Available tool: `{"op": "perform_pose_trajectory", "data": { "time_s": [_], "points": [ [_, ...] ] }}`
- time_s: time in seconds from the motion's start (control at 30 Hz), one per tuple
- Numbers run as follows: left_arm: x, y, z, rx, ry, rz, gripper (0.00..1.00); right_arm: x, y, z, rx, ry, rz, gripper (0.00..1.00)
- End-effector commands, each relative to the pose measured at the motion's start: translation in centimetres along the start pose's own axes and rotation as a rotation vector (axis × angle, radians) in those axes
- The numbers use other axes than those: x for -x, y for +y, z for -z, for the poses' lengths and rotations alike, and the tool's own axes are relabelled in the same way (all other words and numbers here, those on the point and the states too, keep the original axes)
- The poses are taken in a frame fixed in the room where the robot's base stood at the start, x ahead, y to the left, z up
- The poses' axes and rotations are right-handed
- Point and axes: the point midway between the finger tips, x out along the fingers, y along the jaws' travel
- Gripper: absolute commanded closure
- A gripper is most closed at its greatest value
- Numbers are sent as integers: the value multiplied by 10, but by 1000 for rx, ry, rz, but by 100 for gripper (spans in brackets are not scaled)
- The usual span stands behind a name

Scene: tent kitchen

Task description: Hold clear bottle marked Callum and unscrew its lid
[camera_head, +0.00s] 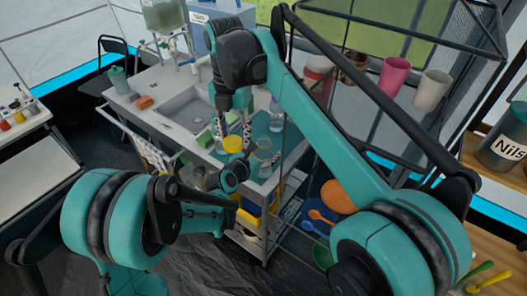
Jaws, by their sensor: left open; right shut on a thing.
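My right gripper (233,138) points down over the counter. Its fingers straddle a yellow round-topped thing (232,145) and are shut on it; the view is too small to show whether this is a bottle lid. My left gripper (246,160) is low beside it, open, with its fingertips partly hidden among the small items. A clear bottle (276,118) stands behind and to the right, on the teal mat. I cannot read the name Callum on any bottle here.
The counter holds a sink (190,108), an orange block (144,102) and a green sponge (205,138). My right arm crosses the middle.

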Motion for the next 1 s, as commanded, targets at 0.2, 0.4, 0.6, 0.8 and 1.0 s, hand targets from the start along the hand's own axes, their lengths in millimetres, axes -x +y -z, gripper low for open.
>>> {"op": "perform_pose_trajectory", "data": {
  "time_s": [0.2, 0.4, 0.6, 0.8, 1.0],
  "points": [
    [45, 1, -2, 1, 1, -2, 26, 14, 0, 0, 0, 0, 0, 95],
    [88, 0, -2, 1, 0, -2, 26, 24, 0, 0, 0, 0, 0, 95],
    [114, 0, -1, 1, 0, -2, 26, 30, 0, 0, 0, 0, 0, 95],
    [120, 0, 0, -6, 2, -1, 26, 30, 0, 0, 0, 0, 0, 95],
    [131, 0, 0, -236, 49, 1, 26, 30, 0, 0, 0, 0, 0, 95]
  ]
}}
